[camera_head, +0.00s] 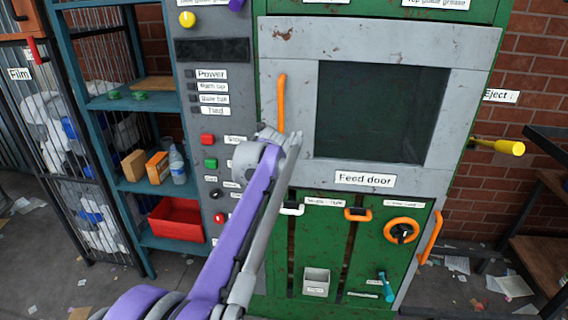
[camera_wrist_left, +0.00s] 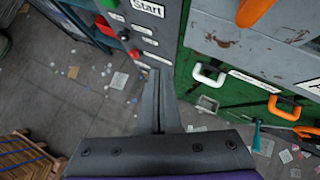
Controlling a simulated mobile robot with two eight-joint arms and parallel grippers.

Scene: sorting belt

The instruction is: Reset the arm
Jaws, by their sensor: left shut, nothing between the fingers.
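My left arm, purple and grey, reaches up from the bottom of the head view. Its gripper (camera_head: 284,138) is in front of the machine, just below the orange feed door handle (camera_head: 281,103) as seen there. I cannot tell whether it touches the handle. In the left wrist view the two grey fingers (camera_wrist_left: 158,85) are together and hold nothing. They point toward the floor beside the control panel. My right gripper is not in view.
The green and grey machine (camera_head: 470,70) has a control panel (camera_head: 212,120) with buttons at its left. White, orange and teal handles sit low on its front. A blue shelf (camera_head: 150,187) with a red bin (camera_head: 177,220) stands left. A yellow-ended lever (camera_head: 508,147) sticks out right. Paper scraps litter the floor.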

